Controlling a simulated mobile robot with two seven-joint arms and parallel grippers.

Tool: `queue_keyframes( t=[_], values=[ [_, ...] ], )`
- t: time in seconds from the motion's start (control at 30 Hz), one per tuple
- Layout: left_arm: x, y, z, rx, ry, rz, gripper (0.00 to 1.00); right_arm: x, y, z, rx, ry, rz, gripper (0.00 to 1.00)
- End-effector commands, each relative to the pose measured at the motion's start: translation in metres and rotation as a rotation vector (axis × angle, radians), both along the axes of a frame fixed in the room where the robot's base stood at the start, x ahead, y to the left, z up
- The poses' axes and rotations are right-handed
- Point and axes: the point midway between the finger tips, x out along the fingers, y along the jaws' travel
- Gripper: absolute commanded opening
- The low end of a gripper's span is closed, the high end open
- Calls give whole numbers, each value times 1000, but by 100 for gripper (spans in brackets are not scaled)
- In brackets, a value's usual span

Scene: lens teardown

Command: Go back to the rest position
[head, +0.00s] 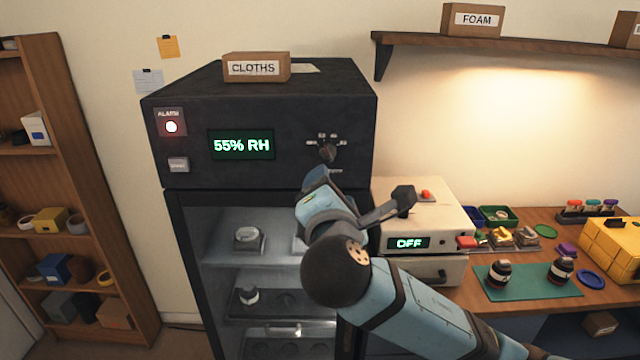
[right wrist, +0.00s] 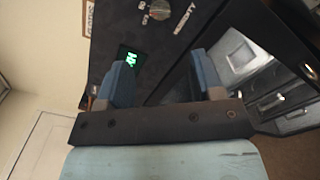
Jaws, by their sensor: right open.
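My right gripper (head: 318,182) is at the end of the blue arm that comes in from the lower right in the head view. It is in front of the dark cabinet (head: 172,240), below the control knob (head: 327,152). In the right wrist view my right gripper (right wrist: 163,80) has its two blue fingers wide apart with nothing between them. The knob (right wrist: 160,9) is beyond the fingertips, apart from them. The cabinet display (head: 241,145) reads 55% RH. My left gripper is out of view.
A CLOTHS box (head: 256,68) sits on top. To the right, a box reading OFF (head: 425,215), a green mat (head: 528,288) with two dark jars and a yellow case (head: 610,250) occupy the bench. A wooden shelf (head: 75,150) stands left.

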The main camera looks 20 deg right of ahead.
Motion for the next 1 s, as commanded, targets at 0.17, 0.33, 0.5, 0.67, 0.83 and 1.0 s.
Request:
queue_keyframes(
  t=[0.17, 0.33, 0.5, 0.67, 0.83, 1.0],
  values=[
    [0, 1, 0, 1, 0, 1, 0, 2, 1, -9, 24, 14, 13, 61],
    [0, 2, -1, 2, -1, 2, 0, 9, 8, -69, 208, 93, 92, 61],
    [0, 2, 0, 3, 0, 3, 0, 3, 15, -163, 557, 214, 164, 61],
    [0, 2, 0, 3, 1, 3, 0, -22, 16, -251, 926, 315, 159, 61],
    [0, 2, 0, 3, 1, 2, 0, -71, 7, -339, 1336, 387, 69, 61],
    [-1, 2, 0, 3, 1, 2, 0, -135, -11, -413, 1728, 395, -97, 61]
  ],
)
